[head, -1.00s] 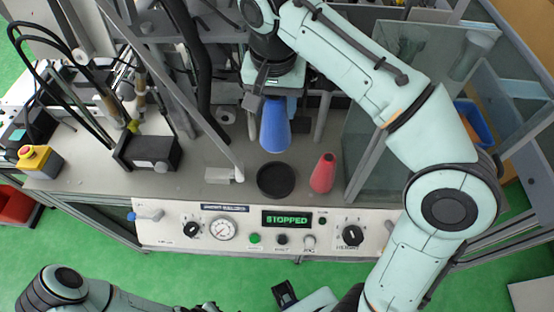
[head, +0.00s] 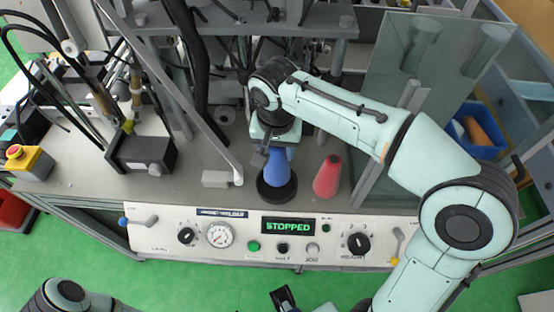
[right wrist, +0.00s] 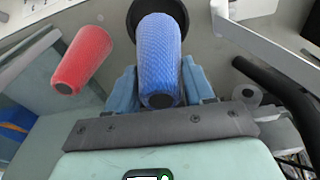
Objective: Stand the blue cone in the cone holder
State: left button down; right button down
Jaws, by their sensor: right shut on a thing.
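The blue cone (head: 279,166) is upright, wide end down, over the round black cone holder (head: 283,195) on the grey bench. Its lower end lies within the holder's outline; I cannot tell whether it rests on the holder. My right gripper (head: 274,147) is shut on the cone's upper part from above. In the right wrist view, the cone (right wrist: 160,55) sits between the blue fingers of the gripper (right wrist: 164,88), and the dark holder (right wrist: 134,14) shows behind its far end.
A red cone (head: 327,177) stands just right of the holder. The control panel (head: 160,234) with a STOPPED display (head: 290,226) lies in front. A glass panel (head: 420,75) stands at the right.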

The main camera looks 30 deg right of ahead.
jog(key=shift+f+b, duration=0.3)
jog(key=shift+f, duration=1.7)
jog(key=shift+f, duration=0.2)
jog(key=shift+c, duration=2.1)
grip_release()
jog(key=shift+r, duration=0.1)
jog(key=r, duration=0.4)
jog(key=r+p, duration=0.1)
jog(key=r, duration=0.3)
jog(key=s+r+p, duration=0.1)
jog(key=r, duration=0.3)
jog(key=shift+a, duration=0.4)
